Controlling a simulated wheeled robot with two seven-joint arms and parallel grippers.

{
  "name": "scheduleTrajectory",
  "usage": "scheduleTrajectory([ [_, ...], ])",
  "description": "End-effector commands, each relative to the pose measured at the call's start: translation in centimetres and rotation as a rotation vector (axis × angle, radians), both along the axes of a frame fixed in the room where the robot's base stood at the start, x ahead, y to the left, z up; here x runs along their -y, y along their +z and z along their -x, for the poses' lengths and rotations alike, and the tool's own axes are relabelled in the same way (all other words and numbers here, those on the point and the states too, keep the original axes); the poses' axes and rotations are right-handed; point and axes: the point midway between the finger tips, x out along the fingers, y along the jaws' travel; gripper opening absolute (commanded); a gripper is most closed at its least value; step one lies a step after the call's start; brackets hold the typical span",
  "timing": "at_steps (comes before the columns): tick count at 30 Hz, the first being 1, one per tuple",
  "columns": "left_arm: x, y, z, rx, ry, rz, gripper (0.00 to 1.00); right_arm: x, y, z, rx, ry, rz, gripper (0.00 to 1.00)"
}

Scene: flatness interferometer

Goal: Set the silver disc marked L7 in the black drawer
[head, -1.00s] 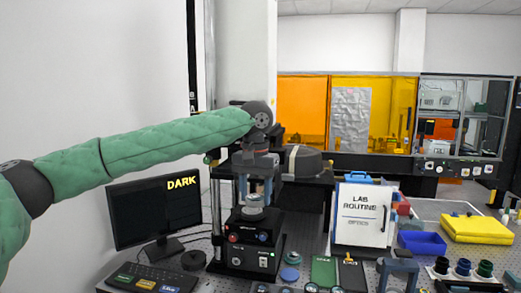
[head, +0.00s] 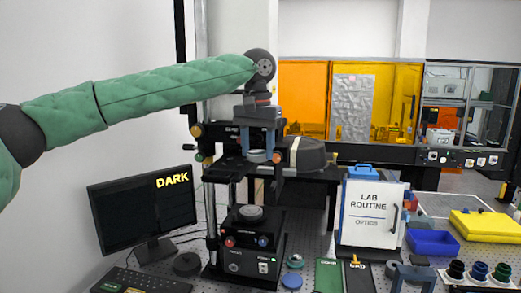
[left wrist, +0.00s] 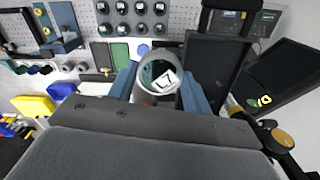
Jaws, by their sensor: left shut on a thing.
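My left gripper (head: 258,148) is shut on the silver disc (head: 258,156), holding it in the air above the black instrument. In the left wrist view the silver disc (left wrist: 160,77) sits between the two blue-grey fingers, its white label reading L7 towards the camera. Below it in the head view is the round stage (head: 250,212) on top of the black instrument base (head: 245,240); nothing lies on the stage. I cannot tell for sure which black part is the drawer. My right gripper is not in view.
A monitor (head: 138,215) reading DARK stands left of the instrument. Vertical posts (head: 210,215) stand close to the held disc.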

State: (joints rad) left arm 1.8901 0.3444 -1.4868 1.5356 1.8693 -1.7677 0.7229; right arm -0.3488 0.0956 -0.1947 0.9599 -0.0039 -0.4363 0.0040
Motion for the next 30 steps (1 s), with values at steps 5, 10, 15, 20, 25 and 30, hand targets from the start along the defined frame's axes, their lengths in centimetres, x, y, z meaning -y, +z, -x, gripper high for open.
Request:
scheduleTrajectory([
  [5,-0.9,-0.2,-1.3,0.0,0.003,0.0,0.21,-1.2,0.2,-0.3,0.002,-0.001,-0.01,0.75],
  [10,-1.7,-0.3,-2.4,0.0,0.003,0.0,0.21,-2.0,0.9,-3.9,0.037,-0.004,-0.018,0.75],
  [15,-2.4,-0.3,-3.5,0.001,0.002,0.0,0.21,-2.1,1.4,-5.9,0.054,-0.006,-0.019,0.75],
  [20,-3.1,-0.4,-4.6,0.0,0.002,0.0,0.21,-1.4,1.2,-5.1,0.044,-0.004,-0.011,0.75],
  [25,-3.9,-0.4,-5.7,-0.001,0.003,0.0,0.21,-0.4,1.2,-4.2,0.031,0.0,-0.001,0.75],
  [30,-4.7,-0.4,-6.8,0.0,0.003,-0.001,0.21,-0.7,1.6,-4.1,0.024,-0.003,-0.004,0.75],
])
